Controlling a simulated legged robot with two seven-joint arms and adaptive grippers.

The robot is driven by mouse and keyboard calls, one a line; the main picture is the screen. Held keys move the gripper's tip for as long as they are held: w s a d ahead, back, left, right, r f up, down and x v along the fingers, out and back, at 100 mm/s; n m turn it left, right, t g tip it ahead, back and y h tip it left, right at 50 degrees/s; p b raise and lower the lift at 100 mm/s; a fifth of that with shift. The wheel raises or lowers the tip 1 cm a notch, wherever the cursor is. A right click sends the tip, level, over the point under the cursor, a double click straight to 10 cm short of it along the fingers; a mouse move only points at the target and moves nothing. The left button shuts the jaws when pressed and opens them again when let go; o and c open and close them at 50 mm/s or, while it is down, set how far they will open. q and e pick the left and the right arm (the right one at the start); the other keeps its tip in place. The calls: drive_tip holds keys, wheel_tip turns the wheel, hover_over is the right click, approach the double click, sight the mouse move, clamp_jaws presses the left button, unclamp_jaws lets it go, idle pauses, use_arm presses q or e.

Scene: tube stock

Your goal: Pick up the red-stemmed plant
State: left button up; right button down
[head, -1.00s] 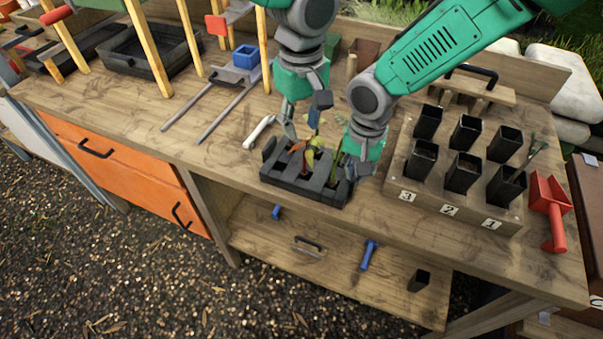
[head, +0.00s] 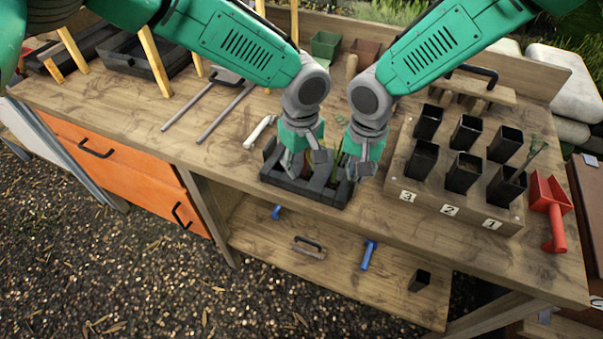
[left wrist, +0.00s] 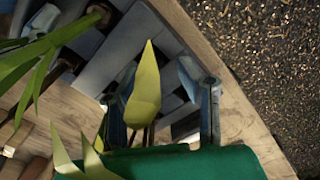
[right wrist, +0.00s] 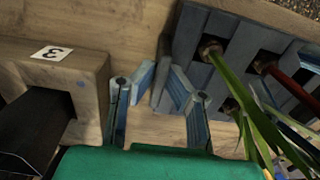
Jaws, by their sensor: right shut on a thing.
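The red-stemmed plant shows its red stem (right wrist: 287,84) in the right wrist view, rising from a hole in the dark slotted tray (head: 298,187). In the left wrist view a yellow-green leaf (left wrist: 145,95), which seems to be this plant's, stands between the fingers of my left gripper (left wrist: 160,105). My left gripper is open and low over the tray in the head view (head: 303,166), hiding most of the plants. My right gripper (right wrist: 161,88) is shut on the tray's end wall. It also shows in the head view (head: 350,172). A plant with long green leaves (right wrist: 240,90) stands beside the red stem.
A wooden block (head: 440,208) with several black pots stands right of the tray. A red scoop (head: 553,210) lies at the bench's right end. A white-handled tool (head: 260,131) lies behind the tray. The bench's front edge is close to the tray.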

sight(302, 172)
use_arm(q)
clamp_jaws()
drive_tip(key=shift+r, duration=0.1)
wheel_tip(302, 172, up, 10)
idle(0.6)
drive_tip(key=shift+d, duration=0.1)
use_arm(e)
drive_tip(key=c, duration=1.6)
unclamp_jaws()
drive_tip(key=shift+d, duration=0.1)
drive_tip(key=shift+o, duration=0.2)
